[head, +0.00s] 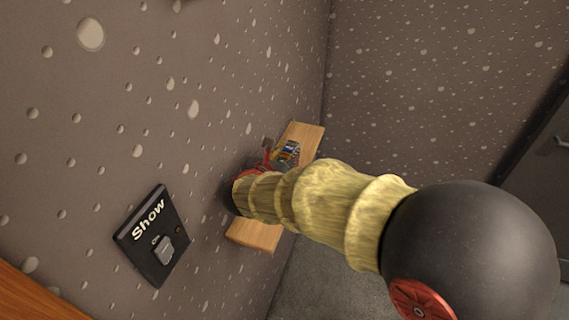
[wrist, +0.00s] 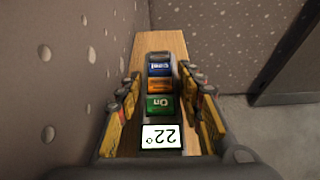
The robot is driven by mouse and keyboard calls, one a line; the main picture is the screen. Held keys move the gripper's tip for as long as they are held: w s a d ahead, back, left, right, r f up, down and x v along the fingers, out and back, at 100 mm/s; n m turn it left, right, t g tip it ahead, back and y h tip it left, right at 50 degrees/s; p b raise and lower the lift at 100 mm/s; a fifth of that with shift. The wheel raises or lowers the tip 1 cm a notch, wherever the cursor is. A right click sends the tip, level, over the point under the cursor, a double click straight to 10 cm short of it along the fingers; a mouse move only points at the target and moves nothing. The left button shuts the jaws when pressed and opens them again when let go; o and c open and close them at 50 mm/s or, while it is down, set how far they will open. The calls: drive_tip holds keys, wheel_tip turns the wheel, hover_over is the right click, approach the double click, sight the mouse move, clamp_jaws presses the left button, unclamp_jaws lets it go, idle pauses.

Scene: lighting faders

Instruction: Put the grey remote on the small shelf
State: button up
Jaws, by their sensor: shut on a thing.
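The grey remote (wrist: 159,92) has a white display reading 22° and a column of green, orange and blue buttons. My gripper (wrist: 165,100) is shut on it, with a yellow-and-black finger along each side. In the head view the remote (head: 288,152) shows beyond my gripper (head: 270,158), which is partly hidden by my arm. The small wooden shelf (head: 257,235) is fixed along the wall. In the wrist view the shelf (wrist: 172,41) lies under the remote. I cannot tell whether the remote touches the shelf top.
A black wall panel (head: 135,242) marked Show, with a grey switch (head: 164,250), is on the wall left of the shelf. The shelf top shows no other objects. A dark door (head: 545,180) is at the right. A wooden edge (head: 35,298) shows at lower left.

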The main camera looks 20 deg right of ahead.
drive_tip(key=shift+f, duration=1.3)
drive_tip(key=shift+f+b, duration=0.2)
drive_tip(key=shift+b, duration=0.25)
drive_tip(key=o, duration=1.2)
drive_tip(key=shift+o, duration=0.2)
drive_tip(key=shift+r, duration=0.2)
drive_tip(key=shift+s+a+r+p, duration=0.2)
drive_tip(key=shift+s+p, duration=0.05)
drive_tip(key=shift+p, duration=0.1)
drive_tip(key=p+v, duration=0.1)
drive_tip(key=v, duration=1)
drive_tip(key=shift+s, duration=0.15)
